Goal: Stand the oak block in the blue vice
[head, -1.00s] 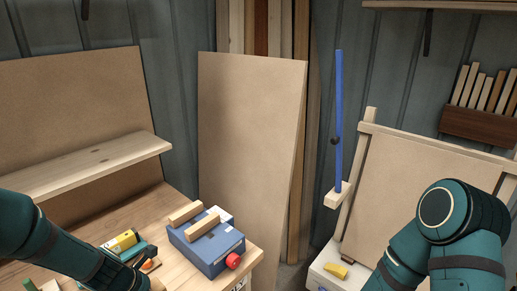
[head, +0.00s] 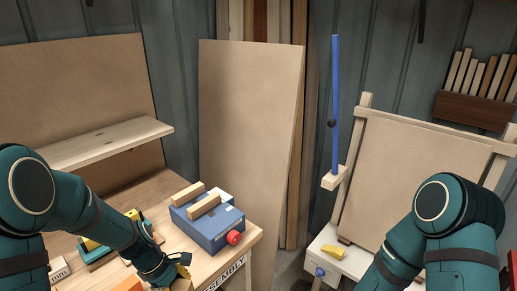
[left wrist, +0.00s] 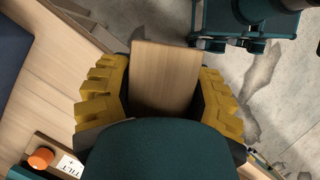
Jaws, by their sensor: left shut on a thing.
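The oak block (left wrist: 165,75) is pale, flat-faced wood in the left wrist view. My left gripper (left wrist: 163,90) is shut on it, with a yellow ribbed finger on each side. In the head view my left gripper (head: 181,266) is low in the frame, in front of the vice near the bench's front edge; the block there is mostly hidden or cut off. The blue vice (head: 213,233) sits on the bench, apart from the gripper. It has two parallel pale wooden jaws on top and a red knob at its front right. My right gripper is outside the frame.
The wooden bench (head: 247,239) has a labelled front edge. A shelf (head: 110,148) hangs over its back left. Yellow and teal items lie left of the vice. At right, a white-topped stand (head: 345,263) holds a yellow piece (head: 323,254), with a blue upright bar (head: 335,100) behind.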

